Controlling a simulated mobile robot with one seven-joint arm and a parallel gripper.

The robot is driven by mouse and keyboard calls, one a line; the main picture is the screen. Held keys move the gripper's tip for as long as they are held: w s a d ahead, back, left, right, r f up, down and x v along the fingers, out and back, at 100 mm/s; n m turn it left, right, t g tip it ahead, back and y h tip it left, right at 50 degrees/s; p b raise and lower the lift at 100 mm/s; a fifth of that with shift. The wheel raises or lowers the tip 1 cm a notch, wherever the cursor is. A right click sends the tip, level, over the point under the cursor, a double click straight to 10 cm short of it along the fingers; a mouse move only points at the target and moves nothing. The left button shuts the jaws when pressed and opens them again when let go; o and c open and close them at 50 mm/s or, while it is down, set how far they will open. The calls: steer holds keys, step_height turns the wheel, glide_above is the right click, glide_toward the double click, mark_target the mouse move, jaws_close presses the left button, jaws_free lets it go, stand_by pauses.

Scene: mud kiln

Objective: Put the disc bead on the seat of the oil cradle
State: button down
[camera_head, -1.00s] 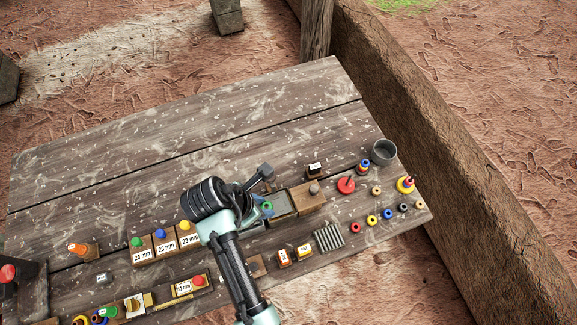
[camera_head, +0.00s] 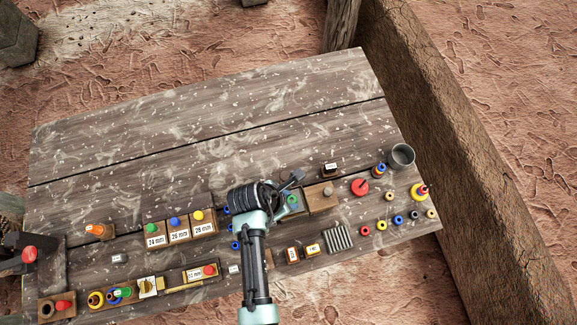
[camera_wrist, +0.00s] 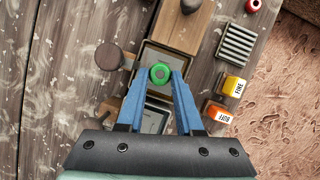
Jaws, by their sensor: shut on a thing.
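The green disc bead (camera_wrist: 160,74) has a dark central hole. My gripper (camera_wrist: 160,79) is shut on it, with the blue fingertips at its sides. The bead also shows in the head view (camera_head: 292,199), just beyond my wrist. Below it is a dark-floored, grey-rimmed tray (camera_wrist: 178,58) joined to a wooden block (camera_wrist: 184,27); this may be the oil cradle, but no label shows. A second grey-framed tray (camera_wrist: 153,122) lies between my fingers. I cannot make out the seat, nor the gap between bead and tray. My arm hides part of this area in the head view.
A dark round knob (camera_wrist: 109,56) stands left of the tray. Labelled boxes (camera_wrist: 234,86) and a ribbed grey block (camera_head: 337,239) lie to the right. Size-marked blocks (camera_head: 179,232) stand left of my arm. Several loose beads (camera_head: 381,225) lie right. The table's far half is clear.

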steer(key=shift+f, duration=1.1)
steer(key=shift+f, duration=0.2)
steer(key=c, duration=0.8)
jaws_free()
steer(key=shift+c, duration=0.2)
